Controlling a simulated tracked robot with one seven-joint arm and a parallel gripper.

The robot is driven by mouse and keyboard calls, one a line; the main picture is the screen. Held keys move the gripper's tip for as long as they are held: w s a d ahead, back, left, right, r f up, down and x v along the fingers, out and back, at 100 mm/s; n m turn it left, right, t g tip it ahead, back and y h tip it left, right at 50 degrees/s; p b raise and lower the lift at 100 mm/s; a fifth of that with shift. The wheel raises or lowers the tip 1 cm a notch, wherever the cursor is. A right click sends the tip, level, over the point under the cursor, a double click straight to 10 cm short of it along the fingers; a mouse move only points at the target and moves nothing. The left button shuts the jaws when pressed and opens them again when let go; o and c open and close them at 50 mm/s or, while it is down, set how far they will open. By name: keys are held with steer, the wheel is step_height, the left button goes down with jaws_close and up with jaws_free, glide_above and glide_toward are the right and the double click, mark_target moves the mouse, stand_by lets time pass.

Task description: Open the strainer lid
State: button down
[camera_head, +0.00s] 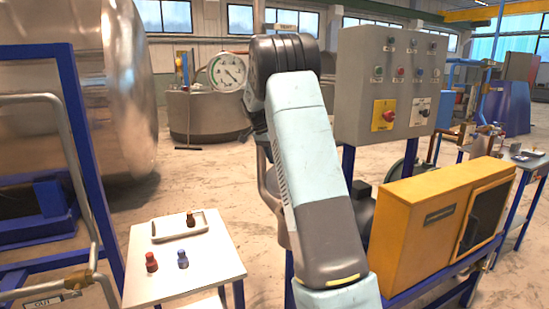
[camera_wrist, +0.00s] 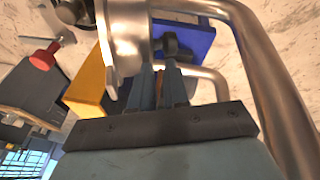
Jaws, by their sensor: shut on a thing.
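The strainer seems to be the shiny metal body (camera_wrist: 126,40) in the wrist view, with bent metal pipes around it. A dark knob-like part (camera_wrist: 172,46) sits at its side, right at my fingertips. My gripper (camera_wrist: 164,72) is shut on this part, which seems to be the handle of the strainer lid. The fingers hide most of the grip, and I cannot make out the lid's edge or how far it stands open. In the head view my arm covers the gripper and most of the strainer; only some curved metal pipe (camera_head: 272,190) shows beside it.
A thick pipe (camera_wrist: 262,70) runs close along the right in the wrist view. In the head view a yellow box (camera_head: 430,222) and a grey control panel (camera_head: 388,85) stand right of my arm. A small white table (camera_head: 205,268) with a tray stands at left.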

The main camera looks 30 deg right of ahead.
steer(key=shift+f, duration=0.7)
steer(key=shift+r, duration=0.4)
steer(key=s+a+r, duration=0.3)
steer(key=s+r, duration=1)
steer(key=shift+s+a+r, duration=0.2)
steer(key=shift+a+r, duration=0.05)
steer(key=shift+a, duration=0.05)
